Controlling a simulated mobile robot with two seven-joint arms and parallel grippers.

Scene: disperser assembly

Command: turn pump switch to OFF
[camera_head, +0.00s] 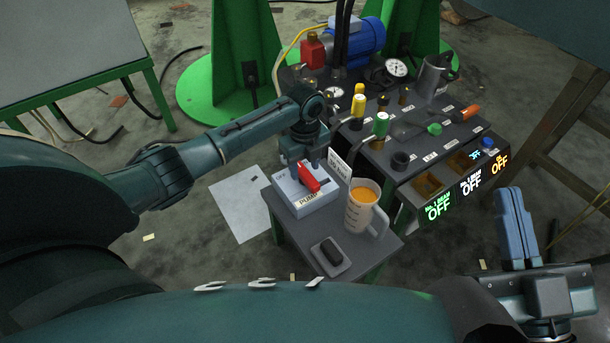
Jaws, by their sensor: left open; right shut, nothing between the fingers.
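The pump switch is a pale box (307,201) labelled PUMP, with a red lever (309,177) on its top. It sits on the left side of a small grey table. My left gripper (304,166) points down right over the box, with its open fingers close around or beside the red lever. I cannot tell whether they touch it. My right gripper (514,228) is shut and empty at the lower right, far from the switch.
A measuring jug (357,212) with orange liquid stands just right of the switch, with a small white sign (338,170) behind. A dark object on a small tray (332,260) lies in front. A bench (385,160) with bottles, tools and lit OFF displays (438,206) stands behind right.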

